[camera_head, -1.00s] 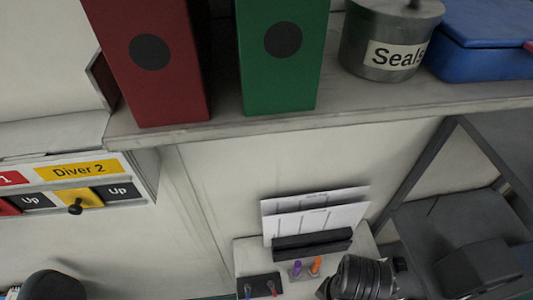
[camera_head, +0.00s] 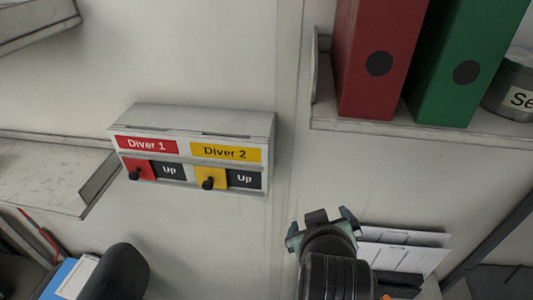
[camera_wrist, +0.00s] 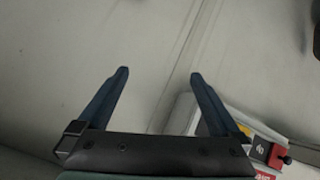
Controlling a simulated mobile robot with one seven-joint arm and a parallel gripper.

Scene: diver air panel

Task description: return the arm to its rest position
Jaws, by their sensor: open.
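My gripper (camera_head: 320,218) is raised in front of the wall, to the lower right of the diver panel (camera_head: 192,185) in the head view. In the wrist view its two blue fingers (camera_wrist: 159,73) stand wide apart with nothing between them. The panel also shows in the wrist view, partly behind the right finger, with a red label (camera_wrist: 264,177). The panel has a red Diver 1 label (camera_head: 147,145) and a yellow Diver 2 label (camera_head: 225,152). Each has a black knob at its left and a dark "Up" plate at its right. My gripper appears apart from the panel.
A shelf (camera_head: 430,135) at the upper right holds a red binder (camera_head: 375,90), a green binder (camera_head: 460,85) and a metal tin (camera_head: 512,100). White papers (camera_head: 400,255) stand behind my arm. A black chair back (camera_head: 118,272) is at the lower left. Bare wall surrounds the panel.

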